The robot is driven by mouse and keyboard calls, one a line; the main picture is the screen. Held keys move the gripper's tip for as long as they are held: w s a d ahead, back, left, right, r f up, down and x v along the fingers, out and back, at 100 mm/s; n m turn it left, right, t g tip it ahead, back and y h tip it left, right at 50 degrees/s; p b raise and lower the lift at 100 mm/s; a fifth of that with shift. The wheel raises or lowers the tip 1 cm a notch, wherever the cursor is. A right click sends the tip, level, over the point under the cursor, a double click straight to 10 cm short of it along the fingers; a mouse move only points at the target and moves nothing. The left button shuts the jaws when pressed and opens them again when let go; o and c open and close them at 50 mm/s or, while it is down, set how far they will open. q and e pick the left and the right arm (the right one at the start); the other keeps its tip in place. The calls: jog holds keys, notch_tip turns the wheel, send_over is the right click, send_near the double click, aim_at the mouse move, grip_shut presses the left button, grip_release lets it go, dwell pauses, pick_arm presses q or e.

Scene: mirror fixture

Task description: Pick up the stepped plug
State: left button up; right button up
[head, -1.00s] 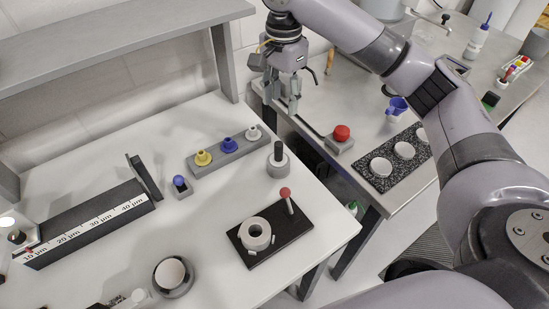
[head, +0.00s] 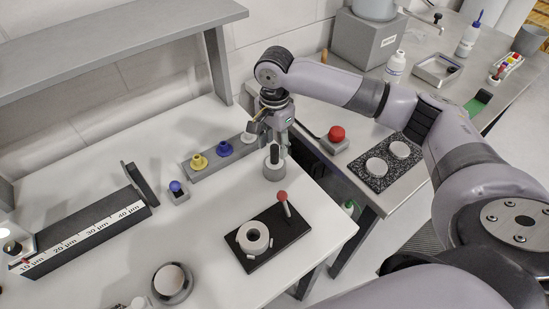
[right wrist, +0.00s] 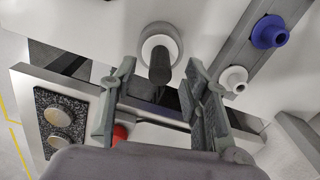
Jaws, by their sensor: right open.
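What I take to be the stepped plug (head: 274,167) is a grey round piece with a black upright handle, standing on the white table. In the right wrist view, its black handle (right wrist: 160,68) points at the camera from a pale round base. My right gripper (head: 277,138) is open and empty, just above and behind it in the head view. In the right wrist view, the handle's top appears between the open fingertips (right wrist: 159,75); I cannot tell the height gap. My left gripper is not in view.
A grey rack (head: 207,166) with yellow, blue and white pieces stands close to the left. A black plate (head: 290,240) with a white ring and red-knobbed lever lies in front. A red button (head: 336,133) sits on the steel table behind the gap at right.

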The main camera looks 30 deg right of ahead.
aim_at(275, 159)
notch_tip(275, 159, down, 4)
jog(key=shift+d+f+p, duration=0.1)
jog(key=shift+f+p, duration=0.05)
jog(key=shift+p, duration=0.35)
jog(key=shift+c, duration=0.4)
grip_shut()
